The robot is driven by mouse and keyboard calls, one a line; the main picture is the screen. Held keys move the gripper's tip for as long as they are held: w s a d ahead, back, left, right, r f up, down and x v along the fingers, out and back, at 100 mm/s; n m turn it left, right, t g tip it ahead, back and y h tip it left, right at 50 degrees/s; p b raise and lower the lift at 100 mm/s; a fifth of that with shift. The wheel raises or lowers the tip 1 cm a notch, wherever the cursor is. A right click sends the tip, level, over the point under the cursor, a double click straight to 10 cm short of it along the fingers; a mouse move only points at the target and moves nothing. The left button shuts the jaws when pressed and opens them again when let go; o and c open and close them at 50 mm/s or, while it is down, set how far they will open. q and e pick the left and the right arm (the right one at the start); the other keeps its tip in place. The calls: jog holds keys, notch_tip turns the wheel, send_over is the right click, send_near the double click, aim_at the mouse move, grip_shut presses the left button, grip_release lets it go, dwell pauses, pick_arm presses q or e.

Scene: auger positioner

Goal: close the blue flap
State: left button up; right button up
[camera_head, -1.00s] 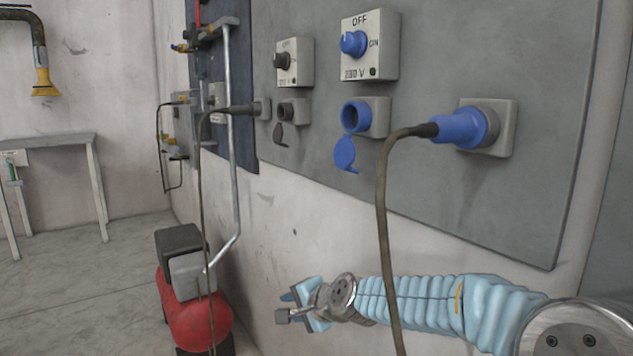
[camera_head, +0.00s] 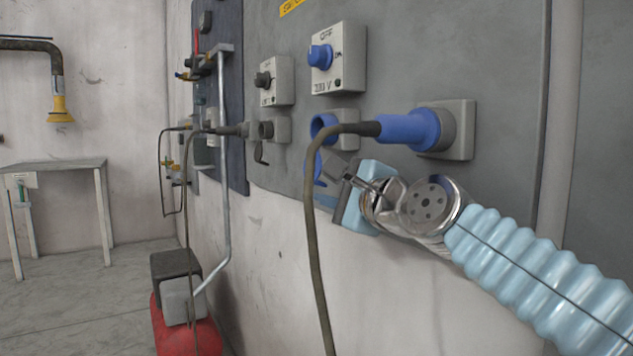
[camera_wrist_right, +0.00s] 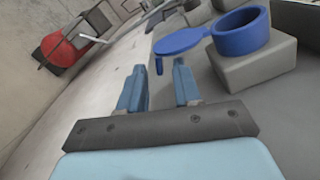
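The blue flap (camera_head: 314,165) hangs open below the blue socket (camera_head: 324,126) on the grey wall panel. My right gripper (camera_head: 333,180) is close to the flap, in front of it and a little to its right, and hides part of it. In the right wrist view the flap (camera_wrist_right: 182,41) lies beyond the fingertips, hinged to the open blue ring of the socket (camera_wrist_right: 240,32). The two fingers of my right gripper (camera_wrist_right: 159,78) stand apart with nothing between them. I cannot tell whether they touch the flap. My left gripper is not in view.
A blue plug (camera_head: 405,129) sits in the outlet to the right, and its dark cable (camera_head: 312,230) hangs in front of the blue socket and flap. A switch box with a blue knob (camera_head: 321,56) is above. A red compressor (camera_head: 200,335) stands on the floor.

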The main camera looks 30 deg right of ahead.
aim_at(316, 184)
jog(key=w, duration=0.4)
jog(key=shift+w+a+p, duration=0.2)
jog(key=shift+w+p, duration=0.15)
jog(key=shift+w, duration=0.05)
jog(key=shift+c, duration=0.5)
grip_shut()
